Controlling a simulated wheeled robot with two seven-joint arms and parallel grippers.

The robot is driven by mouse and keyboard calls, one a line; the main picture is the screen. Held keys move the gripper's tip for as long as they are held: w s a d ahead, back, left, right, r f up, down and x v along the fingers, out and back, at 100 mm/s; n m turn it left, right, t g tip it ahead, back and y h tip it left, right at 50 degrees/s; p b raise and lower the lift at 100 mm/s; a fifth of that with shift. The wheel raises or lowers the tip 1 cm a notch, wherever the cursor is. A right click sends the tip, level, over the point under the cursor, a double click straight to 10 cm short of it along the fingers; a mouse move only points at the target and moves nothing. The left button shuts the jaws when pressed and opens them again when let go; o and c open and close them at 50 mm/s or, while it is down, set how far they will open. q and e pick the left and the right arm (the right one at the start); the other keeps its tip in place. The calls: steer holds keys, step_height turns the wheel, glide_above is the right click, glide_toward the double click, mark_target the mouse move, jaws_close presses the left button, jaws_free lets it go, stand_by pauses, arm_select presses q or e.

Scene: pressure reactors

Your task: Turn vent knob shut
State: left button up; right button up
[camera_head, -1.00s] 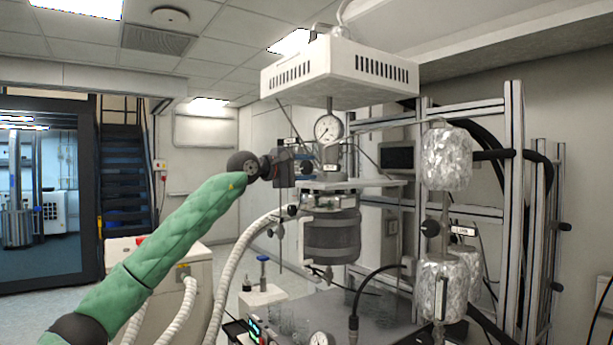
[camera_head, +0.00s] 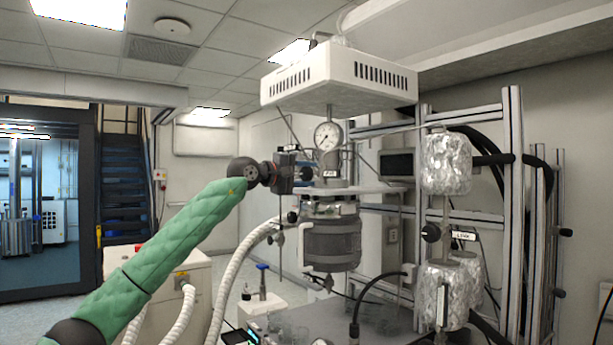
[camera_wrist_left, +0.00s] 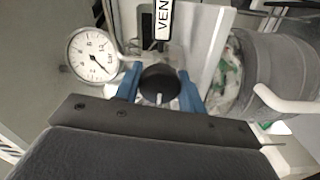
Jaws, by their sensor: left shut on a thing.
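The vent knob (camera_wrist_left: 160,84) is a round black knob with a white pointer line, seen in the left wrist view just below a white label reading "VEN" (camera_wrist_left: 163,18), cut off at the top. My left gripper (camera_wrist_left: 158,88) has its blue fingers on both sides of the knob and is shut on it. The white line points toward the bottom of that view. In the head view my left gripper (camera_head: 298,172) reaches the reactor head from the left, and the knob is hidden there. My right gripper is not in view.
A pressure gauge (camera_head: 327,136) stands above the reactor (camera_head: 331,240); a gauge also shows beside the knob in the wrist view (camera_wrist_left: 93,54). A white hood (camera_head: 340,80) hangs above. Foil-wrapped vessels (camera_head: 446,163) and a metal frame (camera_head: 513,200) stand at right.

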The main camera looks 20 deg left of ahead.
mark_target(304, 175)
arm_select(q)
steer(key=o, duration=1)
steer(key=shift+d+f, duration=0.1)
steer(key=shift+f, duration=0.05)
steer(key=shift+c, duration=0.2)
steer(key=shift+s+a, duration=0.3)
steer(key=shift+a, duration=0.05)
steer(key=b+v, duration=0.2)
steer(key=v, duration=0.4)
steer(key=shift+s+a, duration=0.25)
steer(key=shift+s, duration=0.2)
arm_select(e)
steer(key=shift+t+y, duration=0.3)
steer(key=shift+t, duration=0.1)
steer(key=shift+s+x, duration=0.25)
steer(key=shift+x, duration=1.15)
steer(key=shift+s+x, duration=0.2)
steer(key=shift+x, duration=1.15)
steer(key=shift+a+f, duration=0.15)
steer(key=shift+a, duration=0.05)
